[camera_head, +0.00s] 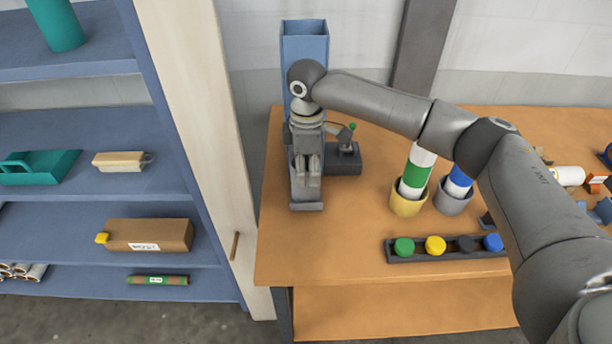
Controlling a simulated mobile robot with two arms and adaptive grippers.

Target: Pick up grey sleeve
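A grey cup-like sleeve (453,203) stands on the orange table (330,250), around the lower end of a blue and white roll (459,180). It is partly close behind my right arm. My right gripper (308,182) points down in front of the tall blue-grey press (304,48), well to the left of the sleeve. Its fingers look close together against grey parts of the press. I cannot tell whether they are shut or hold anything. My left gripper is not in view.
A yellow sleeve (407,203) with a green and white roll (416,170) stands left of the grey one. A dark tray (400,256) with coloured round caps lies in front. A blue shelf (90,180) stands at left. The table's front left is clear.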

